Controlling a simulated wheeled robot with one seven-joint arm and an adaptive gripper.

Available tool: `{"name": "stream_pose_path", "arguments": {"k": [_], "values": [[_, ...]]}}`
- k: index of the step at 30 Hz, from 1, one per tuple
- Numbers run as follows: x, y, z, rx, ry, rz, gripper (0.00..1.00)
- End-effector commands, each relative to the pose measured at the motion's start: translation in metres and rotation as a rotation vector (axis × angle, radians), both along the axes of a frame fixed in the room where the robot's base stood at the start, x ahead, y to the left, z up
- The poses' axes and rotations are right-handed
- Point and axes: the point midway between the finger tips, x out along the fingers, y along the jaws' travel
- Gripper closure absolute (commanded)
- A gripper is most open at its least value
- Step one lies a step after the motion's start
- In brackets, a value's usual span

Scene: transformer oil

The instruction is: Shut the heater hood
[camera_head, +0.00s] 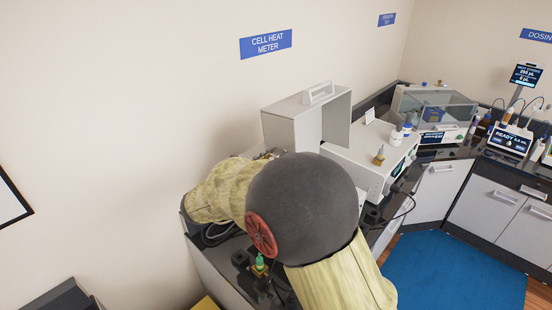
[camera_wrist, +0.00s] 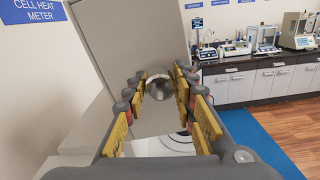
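In the wrist view the hood's grey panels (camera_wrist: 120,45) fill the upper left and middle. My gripper (camera_wrist: 160,90) is open, its yellow-padded fingers spread in front of the hood. A round metal part shows between the fingertips; I cannot tell whether they touch it. In the head view my arm hides my gripper and the hood's lower part.
A clear-lidded instrument (camera_head: 433,108) is farther back. A green-topped fitting (camera_head: 259,265) is at the near counter end. The blue mat (camera_head: 455,275) is clear.

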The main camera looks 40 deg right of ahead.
Motion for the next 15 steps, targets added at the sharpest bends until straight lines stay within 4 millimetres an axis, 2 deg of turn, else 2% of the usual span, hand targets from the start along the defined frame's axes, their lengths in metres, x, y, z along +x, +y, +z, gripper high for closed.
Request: {"name": "stream_pose_path", "arguments": {"k": [12, 15], "values": [[0.0000, 0.0001, 0.0001, 0.000, 0.000, 0.000, 0.99], [0.0000, 0.0001, 0.0001, 0.000, 0.000, 0.000, 1.00]]}}
